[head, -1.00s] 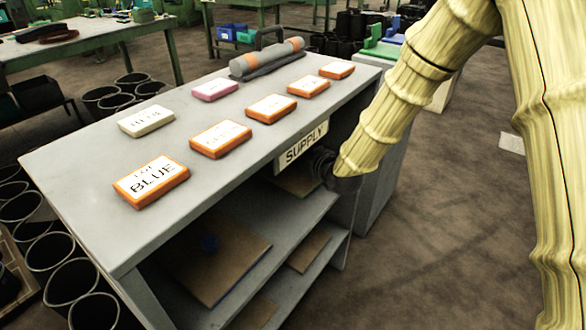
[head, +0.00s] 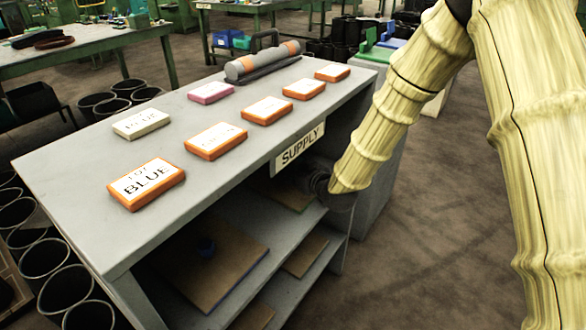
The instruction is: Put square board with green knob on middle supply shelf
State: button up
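The grey supply shelf (head: 75,175) bears a white SUPPLY sign (head: 298,149) on its front. A brown board with a faint green edge (head: 290,194) shows inside the upper open level, at the far end. No green knob is visible on it; the top board and my gripper cover that area. My gripper (head: 319,183) is dark and reaches into the shelf opening under the sign, close to this board. Its fingertips are hidden, so I cannot tell whether it holds or touches the board.
Other brown boards (head: 305,255) lie below. Orange label blocks (head: 147,185) and a grey cylinder (head: 262,62) stand on top. Black bins (head: 45,255) crowd the left; floor at right is clear.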

jog(key=shift+r, duration=0.15)
jog(key=p+v, duration=0.1)
jog(key=v, duration=1.1)
jog(key=shift+p, duration=0.4)
